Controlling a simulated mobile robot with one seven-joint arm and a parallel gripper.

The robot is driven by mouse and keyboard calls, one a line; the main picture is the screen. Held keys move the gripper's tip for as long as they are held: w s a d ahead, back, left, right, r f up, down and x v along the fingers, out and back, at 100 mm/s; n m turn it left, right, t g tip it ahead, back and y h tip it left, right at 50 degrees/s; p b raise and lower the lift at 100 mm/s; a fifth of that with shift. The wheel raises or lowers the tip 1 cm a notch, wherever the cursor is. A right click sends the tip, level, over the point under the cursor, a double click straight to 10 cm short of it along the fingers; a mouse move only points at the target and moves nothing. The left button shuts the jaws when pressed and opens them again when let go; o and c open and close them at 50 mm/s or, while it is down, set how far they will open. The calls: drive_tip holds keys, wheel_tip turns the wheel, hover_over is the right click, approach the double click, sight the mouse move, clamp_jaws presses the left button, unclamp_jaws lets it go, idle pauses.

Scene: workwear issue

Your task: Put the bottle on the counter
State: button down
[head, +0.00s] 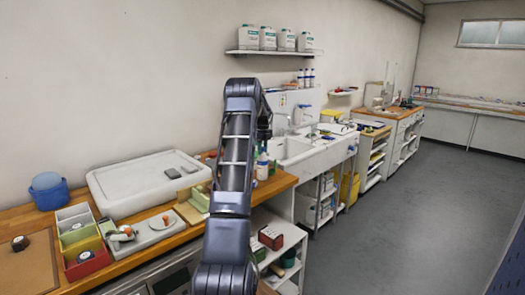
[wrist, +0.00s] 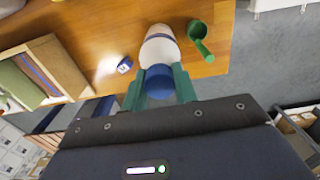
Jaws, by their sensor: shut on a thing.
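The bottle (wrist: 160,48) is white with a blue band and a blue cap. In the wrist view it sits between the green fingers of my gripper (wrist: 160,88), which is shut on it around the cap end. The wooden counter (wrist: 103,22) lies beyond it; I cannot tell whether the bottle touches it.
A white tray (head: 118,205), colored bins (head: 90,262) and a blue tub (head: 48,195) crowd the counter's left part. A sink (head: 290,148) stands beyond.

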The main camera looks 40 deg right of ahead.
drive_tip(key=c, duration=1.1)
unclamp_jaws()
drive_tip(key=shift+f, duration=0.1)
